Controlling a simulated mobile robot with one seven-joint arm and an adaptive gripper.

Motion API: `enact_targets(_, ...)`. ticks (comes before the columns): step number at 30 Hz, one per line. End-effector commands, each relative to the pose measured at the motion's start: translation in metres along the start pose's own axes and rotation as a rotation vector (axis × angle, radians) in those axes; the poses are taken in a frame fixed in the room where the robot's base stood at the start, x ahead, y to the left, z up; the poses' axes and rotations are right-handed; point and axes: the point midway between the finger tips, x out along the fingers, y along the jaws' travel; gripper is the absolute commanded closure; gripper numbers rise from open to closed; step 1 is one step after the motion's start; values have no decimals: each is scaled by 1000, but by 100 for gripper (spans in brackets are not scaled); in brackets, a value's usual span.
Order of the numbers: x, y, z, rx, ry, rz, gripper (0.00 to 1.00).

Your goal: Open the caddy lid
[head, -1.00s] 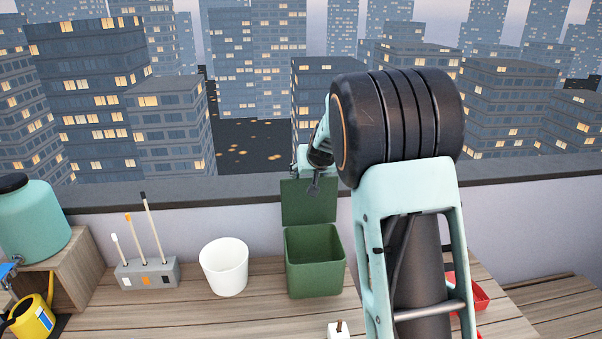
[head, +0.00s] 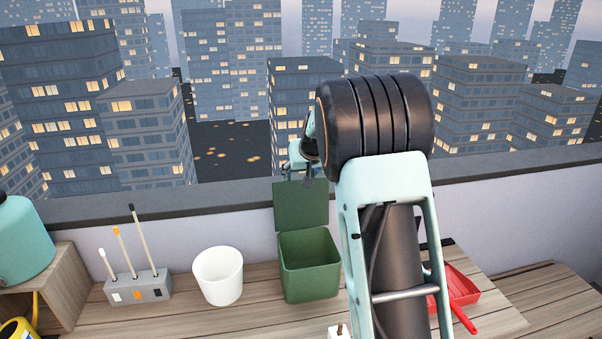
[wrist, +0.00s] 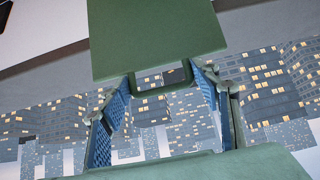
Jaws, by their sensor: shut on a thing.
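The green caddy (head: 309,270) stands on the wooden deck in the head view, its open top showing the inside. Its lid (head: 301,205) is raised and stands about upright at the back of the caddy. My gripper (head: 305,174) is at the lid's upper edge, partly hidden by my arm. In the wrist view the lid (wrist: 155,38) fills the top middle, with a dark green loop handle (wrist: 160,88) at its edge. My gripper's blue-padded fingers (wrist: 160,90) are on either side of this handle, shut on it.
A white bucket (head: 218,276) stands left of the caddy. A grey holder (head: 138,287) with several upright sticks is farther left. A red dustpan (head: 458,287) lies to the right. A parapet (head: 120,203) runs behind the caddy.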

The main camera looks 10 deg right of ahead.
Motion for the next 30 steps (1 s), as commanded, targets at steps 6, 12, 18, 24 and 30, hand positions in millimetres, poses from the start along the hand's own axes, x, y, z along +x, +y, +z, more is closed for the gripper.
enact_targets(6, -4, -5, -11, 1, 23, -5, 38)
enact_targets(12, -2, -3, -7, 1, 15, -3, 35)
enact_targets(18, -1, -2, -5, 1, 10, -1, 35)
enact_targets(24, -11, -1, -4, 1, 10, -1, 35)
enact_targets(30, -46, -1, -6, 1, 14, -1, 35)
